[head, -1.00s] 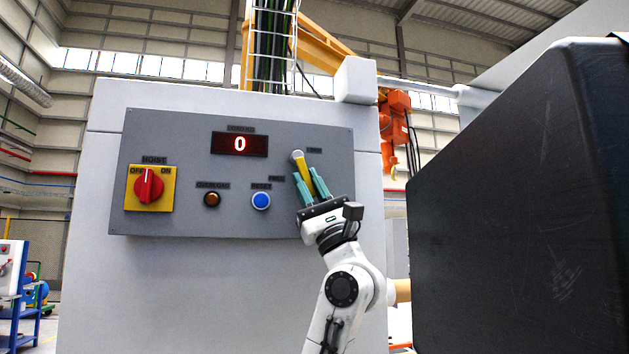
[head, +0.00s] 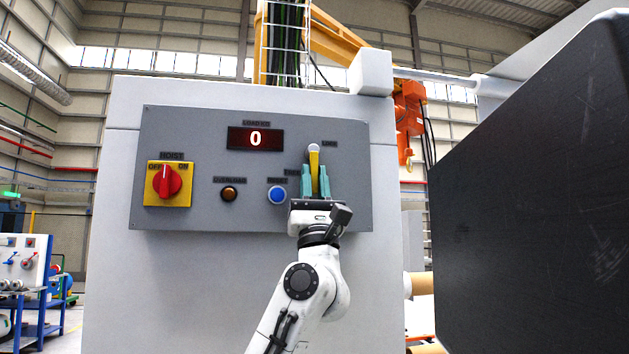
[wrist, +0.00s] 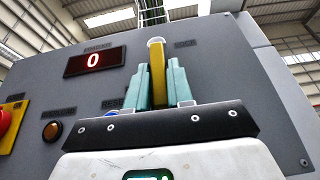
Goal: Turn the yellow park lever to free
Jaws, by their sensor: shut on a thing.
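The yellow park lever (head: 314,165) is on the grey control panel, with a pale round hub (head: 313,148) at its top end. It hangs from the hub almost straight down. The LOCK label (head: 329,144) is right of the hub; the FREE label (head: 291,172) is to the lower left, partly hidden by a finger. My gripper (head: 315,180) is shut on the lever's lower part, a teal finger on each side. The wrist view also shows the lever (wrist: 157,75) between the fingers; its lower end is hidden.
Left of the lever are the blue reset button (head: 277,195), the amber overload lamp (head: 229,194) and the red hoist switch (head: 167,181). The load display (head: 256,139) reads 0. A big dark block (head: 540,210) fills the right side. An orange hoist (head: 409,115) hangs behind.

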